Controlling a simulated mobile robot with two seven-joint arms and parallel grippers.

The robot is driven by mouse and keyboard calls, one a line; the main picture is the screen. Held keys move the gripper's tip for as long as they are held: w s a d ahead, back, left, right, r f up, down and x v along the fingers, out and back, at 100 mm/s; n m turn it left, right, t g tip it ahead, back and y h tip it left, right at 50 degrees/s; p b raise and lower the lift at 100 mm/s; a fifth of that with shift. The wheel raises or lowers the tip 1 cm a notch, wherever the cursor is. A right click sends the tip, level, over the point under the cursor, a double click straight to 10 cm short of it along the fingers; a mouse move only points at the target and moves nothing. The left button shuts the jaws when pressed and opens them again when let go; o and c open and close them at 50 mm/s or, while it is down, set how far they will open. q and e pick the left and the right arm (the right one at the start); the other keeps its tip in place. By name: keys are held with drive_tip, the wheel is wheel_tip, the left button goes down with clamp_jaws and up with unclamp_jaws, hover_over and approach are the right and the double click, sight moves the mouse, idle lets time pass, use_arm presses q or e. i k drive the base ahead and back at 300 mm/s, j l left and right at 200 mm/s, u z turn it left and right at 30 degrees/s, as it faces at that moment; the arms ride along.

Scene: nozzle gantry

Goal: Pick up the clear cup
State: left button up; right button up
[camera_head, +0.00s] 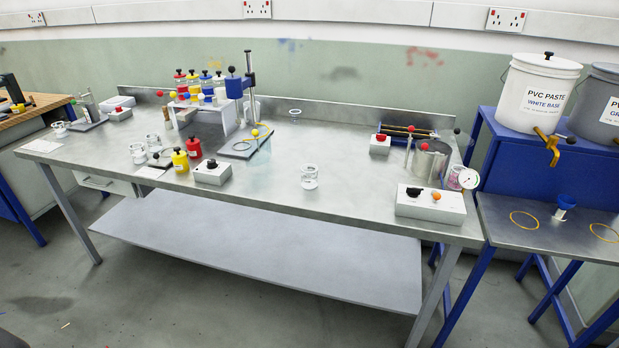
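A clear cup (309,178) stands upright on the metal bench near the middle, towards the front edge, with open bench around it. More small clear vessels show to the left, one (138,154) near the front left, another (153,142) behind it, and one (59,129) at the far left end. I cannot tell if these are the same kind of cup. A clear ring-like rim (295,113) shows at the back of the bench. Neither of my grippers is in view.
The metal bench (245,200) holds a gantry stand (250,90) with coloured bottles, red and yellow bottles (180,161), a switch box (212,172), a control box (430,203) and a steel pot (430,162). White and grey buckets stand on a blue stand at right.

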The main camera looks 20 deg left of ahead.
sight(309, 177)
drive_tip(key=i+l+u, duration=0.1)
drive_tip(key=i+l, duration=0.15)
drive_tip(key=i, duration=0.25)
drive_tip(key=i+l, duration=0.3)
drive_tip(key=i, duration=0.25)
drive_tip(key=u, duration=0.05)
